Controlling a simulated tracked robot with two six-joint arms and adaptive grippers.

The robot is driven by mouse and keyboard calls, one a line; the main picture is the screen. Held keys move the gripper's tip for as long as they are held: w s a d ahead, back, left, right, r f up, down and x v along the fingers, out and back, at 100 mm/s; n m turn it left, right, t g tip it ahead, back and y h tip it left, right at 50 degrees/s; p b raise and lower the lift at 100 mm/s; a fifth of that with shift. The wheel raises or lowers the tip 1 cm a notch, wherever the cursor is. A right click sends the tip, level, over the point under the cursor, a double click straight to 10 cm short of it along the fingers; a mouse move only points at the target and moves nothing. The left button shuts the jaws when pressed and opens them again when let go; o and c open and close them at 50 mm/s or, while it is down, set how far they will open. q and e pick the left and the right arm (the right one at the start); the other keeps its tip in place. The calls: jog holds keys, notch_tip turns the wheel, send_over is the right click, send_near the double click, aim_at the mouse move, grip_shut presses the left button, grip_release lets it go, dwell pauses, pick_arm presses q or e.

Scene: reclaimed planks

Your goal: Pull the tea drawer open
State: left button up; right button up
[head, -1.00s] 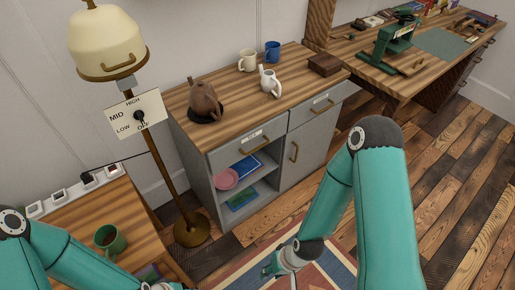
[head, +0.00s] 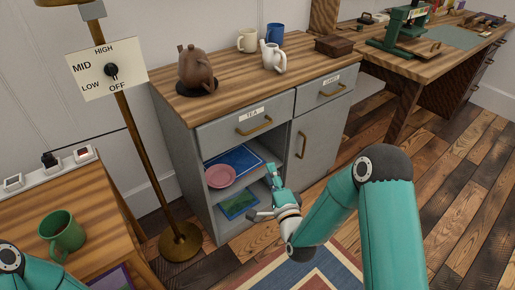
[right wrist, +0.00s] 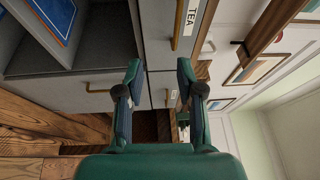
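The tea drawer (head: 224,130) is the upper left drawer of the grey cabinet, with a white TEA label and a brass handle (head: 254,126). It looks shut. In the right wrist view the drawer's handle (right wrist: 179,25) and label show at the top. My right gripper (head: 264,191) is below and in front of the drawer, before the open shelves, apart from the handle. In the right wrist view my right gripper (right wrist: 159,72) has its fingers spread with nothing between them. Only part of my left arm shows at the lower left; its gripper is out of view.
A brown teapot (head: 195,68), white pot (head: 271,57) and mugs stand on the cabinet top. A second drawer (head: 335,86) and a door (head: 317,145) are at the right. A lamp pole (head: 143,157) stands left of the cabinet. A green mug (head: 64,235) sits on the near table.

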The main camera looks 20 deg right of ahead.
aim_at(259, 127)
pick_arm(q)
notch_tip(259, 127, down, 2)
jog(key=shift+f+b, duration=0.1)
jog(key=shift+b, duration=0.45)
pick_arm(e)
jog(key=shift+m+t+h, duration=0.3)
jog(key=shift+m+t, duration=0.3)
jog(key=shift+m, duration=0.1)
jog(key=w+r, duration=0.1)
jog(key=w, duration=0.4)
jog(key=w+d+r, duration=0.1)
jog(key=w, duration=0.5)
jog(key=w+r, duration=0.2)
jog(key=w, duration=0.3)
jog(key=shift+w+d, duration=0.25)
jog(key=shift+w, duration=0.15)
jog(key=c, duration=0.7)
grip_shut()
